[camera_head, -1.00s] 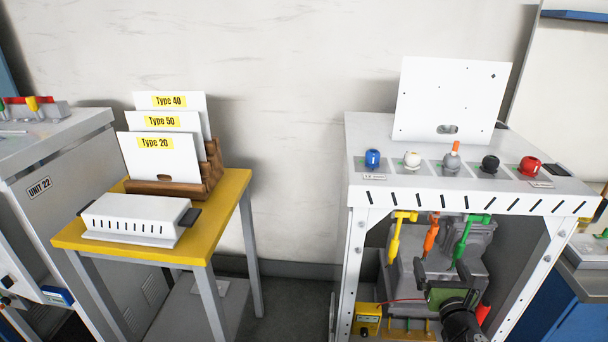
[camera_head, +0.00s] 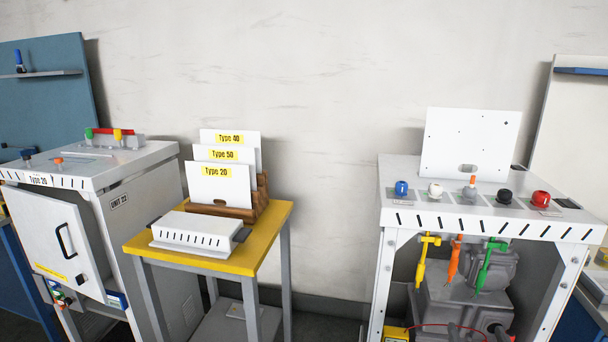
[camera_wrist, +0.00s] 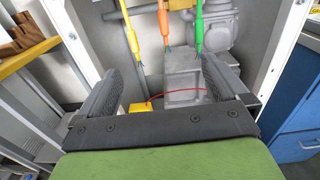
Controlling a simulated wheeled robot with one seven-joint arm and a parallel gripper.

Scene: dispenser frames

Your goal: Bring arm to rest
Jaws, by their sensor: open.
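My gripper (camera_wrist: 160,92) shows in the wrist view with its two grey fingers wide apart and nothing between them. It faces the open front of the white workbench (camera_head: 491,221). Beyond the fingers hang a yellow tool (camera_wrist: 130,45), an orange tool (camera_wrist: 166,35) and a green tool (camera_wrist: 199,30). They also hang under the bench top in the head view. My gripper is not visible in the head view now.
A yellow table (camera_head: 262,250) holds white Type plates (camera_head: 220,188) in a wooden rack and a white slotted box (camera_head: 195,232). Left of it stands a grey cabinet (camera_head: 150,215) with its door open. Colored knobs line the workbench top. A gap separates table and workbench.

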